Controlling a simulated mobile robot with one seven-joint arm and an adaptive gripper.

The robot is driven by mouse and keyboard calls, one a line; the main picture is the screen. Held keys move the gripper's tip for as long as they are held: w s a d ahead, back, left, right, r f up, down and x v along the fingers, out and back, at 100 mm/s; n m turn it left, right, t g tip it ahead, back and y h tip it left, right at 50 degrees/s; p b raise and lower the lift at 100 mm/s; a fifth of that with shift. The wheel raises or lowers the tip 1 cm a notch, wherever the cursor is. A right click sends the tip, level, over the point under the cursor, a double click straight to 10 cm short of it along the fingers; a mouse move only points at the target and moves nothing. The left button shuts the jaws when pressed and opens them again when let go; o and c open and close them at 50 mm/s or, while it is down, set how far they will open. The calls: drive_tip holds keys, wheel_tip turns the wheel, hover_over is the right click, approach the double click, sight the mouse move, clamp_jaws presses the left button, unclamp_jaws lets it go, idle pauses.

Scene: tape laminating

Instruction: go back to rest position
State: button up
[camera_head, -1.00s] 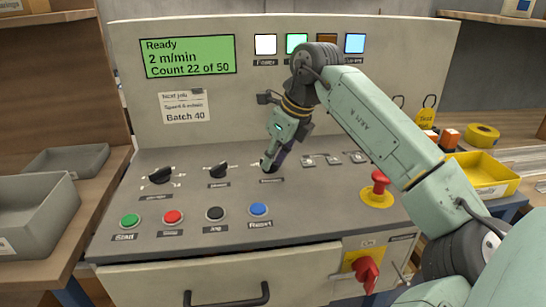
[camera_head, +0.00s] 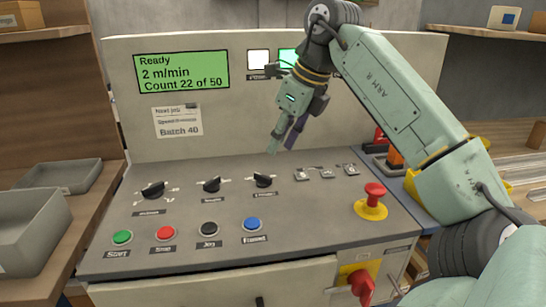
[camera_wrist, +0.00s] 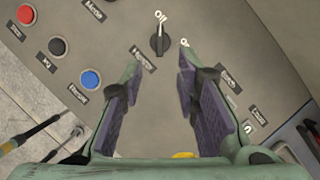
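My gripper (camera_head: 283,143) hangs in front of the machine's upright panel, above the control desk and apart from it. Its two fingers are spread with nothing between them, and the wrist view shows the open fingers (camera_wrist: 158,105) too. Beyond the fingertips is the rightmost black rotary knob (camera_head: 263,181), which also shows in the wrist view (camera_wrist: 160,40). My arm reaches up from the lower right and bends down to the gripper.
The desk carries two more knobs (camera_head: 152,189), several push buttons (camera_head: 209,229), toggle switches (camera_head: 327,172) and a red emergency stop (camera_head: 374,195). A green display (camera_head: 181,72) reads "Ready, 2 m/min, Count 22 of 50". Grey trays (camera_head: 30,230) stand at the left.

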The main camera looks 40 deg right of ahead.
drive_tip(key=shift+v, duration=1.1)
